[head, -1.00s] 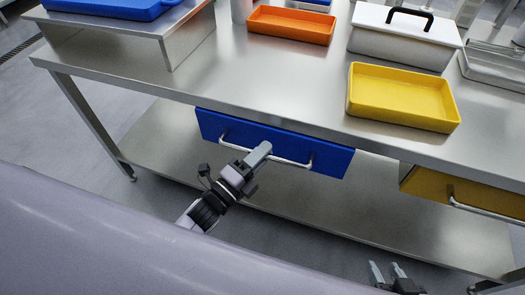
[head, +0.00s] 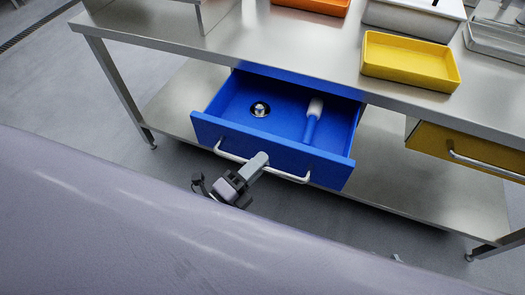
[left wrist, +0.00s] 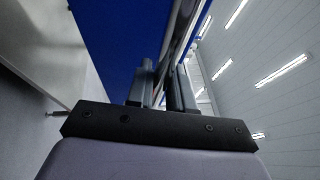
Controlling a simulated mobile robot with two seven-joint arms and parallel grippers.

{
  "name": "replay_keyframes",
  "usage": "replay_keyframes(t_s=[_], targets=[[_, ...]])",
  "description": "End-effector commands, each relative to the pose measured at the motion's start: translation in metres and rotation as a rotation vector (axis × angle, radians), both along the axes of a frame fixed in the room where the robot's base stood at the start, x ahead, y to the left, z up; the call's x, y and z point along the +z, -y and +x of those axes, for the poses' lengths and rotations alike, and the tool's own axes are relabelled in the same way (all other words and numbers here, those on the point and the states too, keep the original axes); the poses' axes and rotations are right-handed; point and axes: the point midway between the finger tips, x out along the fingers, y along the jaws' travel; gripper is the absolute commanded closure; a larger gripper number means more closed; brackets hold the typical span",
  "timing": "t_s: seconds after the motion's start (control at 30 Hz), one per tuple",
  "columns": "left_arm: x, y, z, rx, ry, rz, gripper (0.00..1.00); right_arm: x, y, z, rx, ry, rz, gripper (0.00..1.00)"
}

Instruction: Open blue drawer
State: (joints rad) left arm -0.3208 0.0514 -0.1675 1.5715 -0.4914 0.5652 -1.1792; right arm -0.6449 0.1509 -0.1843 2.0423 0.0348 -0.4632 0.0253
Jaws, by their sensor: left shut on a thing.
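The blue drawer (head: 262,150) is pulled out from under the steel table, and its inside shows from above. Its silver bar handle (head: 228,155) runs along the front. My left gripper (head: 260,160) is shut on the handle near its middle. In the left wrist view the gripper's fingers (left wrist: 165,88) close around the handle bar (left wrist: 184,35) beside the blue front (left wrist: 110,40). Only a small tip, probably of my right gripper (head: 397,258), shows at the lower right; its jaws cannot be made out.
A small round metal item (head: 260,109) and a blue tool with a white end (head: 313,120) lie in the drawer. A closed yellow drawer (head: 470,152) is to the right. A yellow tray (head: 410,62) stands on the table. A steel lower shelf (head: 400,190) lies below.

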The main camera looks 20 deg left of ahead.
Motion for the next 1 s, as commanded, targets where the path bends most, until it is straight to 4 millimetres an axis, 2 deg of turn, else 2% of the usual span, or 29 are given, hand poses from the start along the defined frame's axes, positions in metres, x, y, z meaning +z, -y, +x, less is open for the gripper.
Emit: replay_keyframes(t_s=[0.03, 0.2, 0.4, 0.9, 0.93, 1.0], targets=[[0.001, -0.001, -0.011, 0.002, -0.004, -0.001, 1.00, 0.005, 0.000, 0.001, 0.001, 0.002, 0.000, 0.57], [0.001, -0.002, -0.039, 0.002, -0.004, 0.000, 1.00, 0.012, 0.001, 0.004, 0.003, 0.015, -0.004, 0.57], [0.001, -0.003, -0.058, 0.002, -0.002, 0.000, 1.00, 0.013, 0.002, 0.004, 0.002, 0.016, -0.008, 0.57], [0.000, -0.003, -0.065, 0.002, 0.000, 0.001, 1.00, 0.011, 0.003, 0.003, 0.000, 0.013, -0.011, 0.57], [0.000, -0.003, -0.065, 0.002, 0.000, 0.001, 0.76, 0.011, 0.003, 0.003, -0.001, 0.012, -0.010, 0.57], [0.000, -0.003, -0.065, 0.002, 0.000, 0.001, 0.58, 0.011, 0.003, 0.003, -0.001, 0.012, -0.010, 0.57]])
